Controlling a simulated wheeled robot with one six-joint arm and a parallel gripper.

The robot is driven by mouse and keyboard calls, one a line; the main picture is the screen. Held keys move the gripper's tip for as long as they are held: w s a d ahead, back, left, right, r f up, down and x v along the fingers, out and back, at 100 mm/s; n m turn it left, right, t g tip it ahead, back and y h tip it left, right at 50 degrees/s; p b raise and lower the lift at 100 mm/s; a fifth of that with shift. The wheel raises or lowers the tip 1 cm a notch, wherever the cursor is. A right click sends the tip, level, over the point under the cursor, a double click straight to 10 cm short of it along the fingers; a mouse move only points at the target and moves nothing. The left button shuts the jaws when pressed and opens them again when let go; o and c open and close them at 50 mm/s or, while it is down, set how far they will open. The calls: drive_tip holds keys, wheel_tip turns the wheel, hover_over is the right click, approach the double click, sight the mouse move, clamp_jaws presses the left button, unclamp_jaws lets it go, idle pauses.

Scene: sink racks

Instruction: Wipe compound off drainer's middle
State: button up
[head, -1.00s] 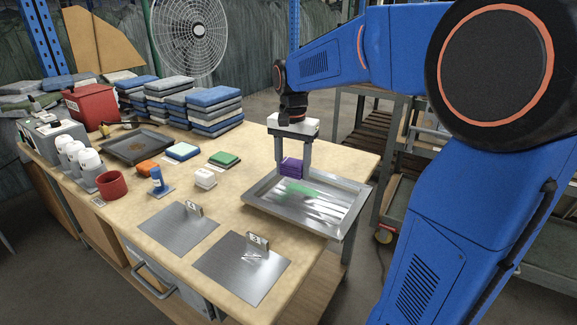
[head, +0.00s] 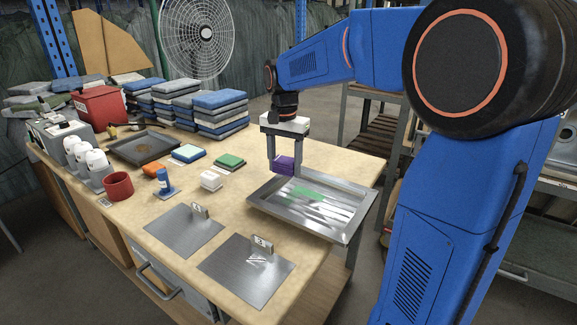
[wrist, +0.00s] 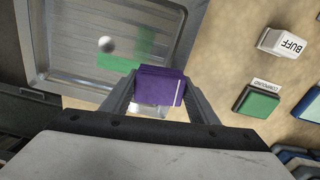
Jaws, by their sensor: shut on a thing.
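The drainer (head: 268,209) is a shallow metal tray at the right end of the bench. A green smear of compound (head: 303,192) lies on its middle, toward the far side; it also shows in the wrist view (wrist: 112,62). My gripper (head: 286,167) is shut on a purple block (head: 284,163), held at the drainer's far-left edge, just beside the smear. In the wrist view the purple block (wrist: 160,86) sits between both fingers and covers part of the drainer's rim. I cannot tell whether the block touches the drainer.
Left of the drainer are a white BUFF block (head: 211,180), a green COMPOUND block (head: 230,161) and a blue-topped block (head: 188,153). Two metal plates (head: 184,231) lie in front, with numbered tags. Folded cloth stacks (head: 220,112) stand at the back.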

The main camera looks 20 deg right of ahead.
drive_tip(key=shift+w+a+r, duration=0.1)
drive_tip(key=shift+w+a, duration=0.5)
drive_tip(key=shift+w, duration=0.25)
drive_tip(key=shift+w+a, duration=0.55)
drive_tip(key=shift+w, duration=0.35)
drive_tip(key=shift+w+a+r, duration=0.1)
drive_tip(key=shift+w+a, duration=0.5)
drive_tip(key=shift+w, duration=0.25)
wheel_tip(320, 180, up, 6)
wheel_tip(320, 180, up, 3)
idle(0.4)
